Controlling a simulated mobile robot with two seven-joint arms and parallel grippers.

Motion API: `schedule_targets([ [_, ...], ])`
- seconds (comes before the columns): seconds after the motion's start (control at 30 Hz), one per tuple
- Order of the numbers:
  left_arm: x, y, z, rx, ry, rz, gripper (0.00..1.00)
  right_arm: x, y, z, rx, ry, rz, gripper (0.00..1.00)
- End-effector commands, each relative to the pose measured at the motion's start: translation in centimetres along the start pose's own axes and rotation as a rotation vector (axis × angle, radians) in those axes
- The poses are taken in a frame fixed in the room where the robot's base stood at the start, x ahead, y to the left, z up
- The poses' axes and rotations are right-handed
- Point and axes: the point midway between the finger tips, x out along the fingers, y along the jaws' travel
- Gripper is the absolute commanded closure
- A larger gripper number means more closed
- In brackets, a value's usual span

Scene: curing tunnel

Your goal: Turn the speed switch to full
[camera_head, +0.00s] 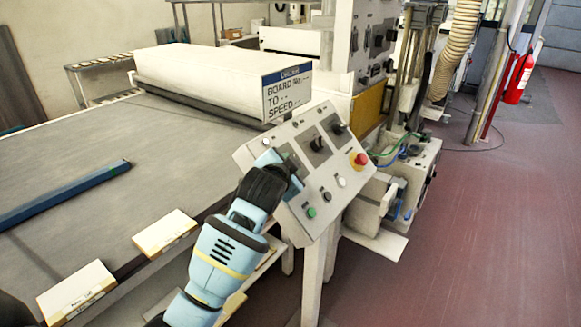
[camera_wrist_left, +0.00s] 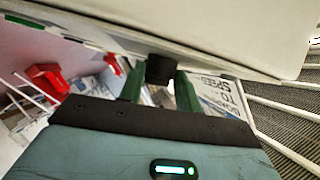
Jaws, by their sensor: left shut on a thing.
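The sloped grey control panel (camera_head: 330,180) stands at the end of the conveyor, with dark rotary knobs, a red emergency button (camera_head: 360,159) and a green button (camera_head: 311,212). My left gripper (camera_head: 281,168) is at the panel's left part and covers what lies under it. In the left wrist view, the fingers of my left gripper (camera_wrist_left: 160,80) are closed around a black switch knob (camera_wrist_left: 159,67) on a pale panel face. The middle knob (camera_head: 319,144) and the right knob (camera_head: 339,128) are free. The knob labels are too small to read. My right gripper is out of view.
A sign (camera_head: 287,93) reading "BOARD No", "TO" and "SPEED" stands behind the panel. The conveyor belt (camera_head: 75,150) carries a blue bar (camera_head: 70,192). Pale boxes (camera_head: 165,233) lie along its near edge. Open red floor (camera_head: 470,210) is at right.

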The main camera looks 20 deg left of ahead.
Motion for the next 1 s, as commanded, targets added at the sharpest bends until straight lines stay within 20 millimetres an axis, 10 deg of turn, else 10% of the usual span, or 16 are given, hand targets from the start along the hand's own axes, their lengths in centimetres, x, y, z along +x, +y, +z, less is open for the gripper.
schedule_targets([
  [1.0,0.33,-1.17,-0.17,0.244,-0.032,0.467,0.89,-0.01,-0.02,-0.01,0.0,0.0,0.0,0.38],
])
